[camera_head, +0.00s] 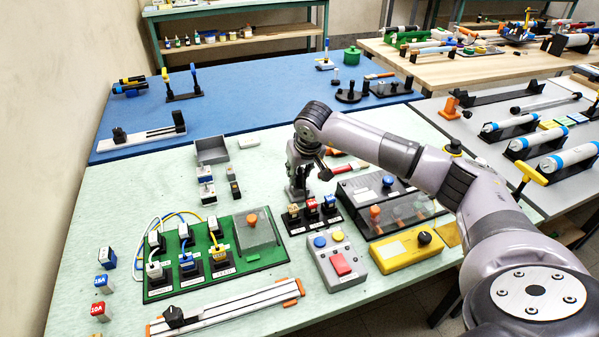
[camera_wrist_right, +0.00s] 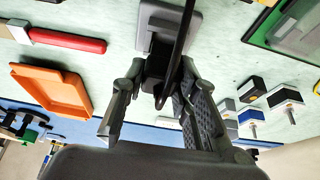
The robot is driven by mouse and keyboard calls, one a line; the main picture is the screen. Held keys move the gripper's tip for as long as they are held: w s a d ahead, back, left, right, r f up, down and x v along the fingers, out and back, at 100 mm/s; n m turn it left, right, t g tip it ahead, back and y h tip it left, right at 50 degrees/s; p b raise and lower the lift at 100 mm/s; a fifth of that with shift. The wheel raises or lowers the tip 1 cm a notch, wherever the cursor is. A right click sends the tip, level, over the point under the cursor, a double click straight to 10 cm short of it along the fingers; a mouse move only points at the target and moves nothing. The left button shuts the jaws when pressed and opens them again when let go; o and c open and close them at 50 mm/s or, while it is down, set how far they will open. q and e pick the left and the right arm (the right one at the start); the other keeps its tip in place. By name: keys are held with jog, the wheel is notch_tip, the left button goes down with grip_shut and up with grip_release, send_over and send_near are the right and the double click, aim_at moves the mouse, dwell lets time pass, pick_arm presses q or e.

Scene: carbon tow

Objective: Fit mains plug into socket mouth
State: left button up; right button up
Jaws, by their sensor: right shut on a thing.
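My right gripper (camera_head: 298,192) points down over the pale green bench in the head view. In the right wrist view its fingers (camera_wrist_right: 160,112) are closed around a dark plug-like body (camera_wrist_right: 156,68), with a black cable running up across the picture; I take it for the mains plug. A grey block (camera_wrist_right: 183,22) lies behind it, possibly the socket; its mouth is hidden by the held body and cable. I cannot tell whether the two touch. In the head view the gripper hides the held thing. My left gripper is not in view.
A black rack with coloured-top blocks (camera_head: 311,207) stands just in front of the gripper. A grey tray (camera_head: 211,150) and small blocks are to its left. A green wiring board (camera_head: 160,292) and a black case (camera_head: 375,222) flank it. An orange tray (camera_wrist_right: 52,90) shows in the wrist view.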

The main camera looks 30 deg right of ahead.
jog(key=shift+f+b, duration=0.75)
jog(key=shift+f, duration=0.25)
jog(key=o, duration=1.2)
jog(key=v, duration=1.2)
jog(key=shift+s, duration=0.1)
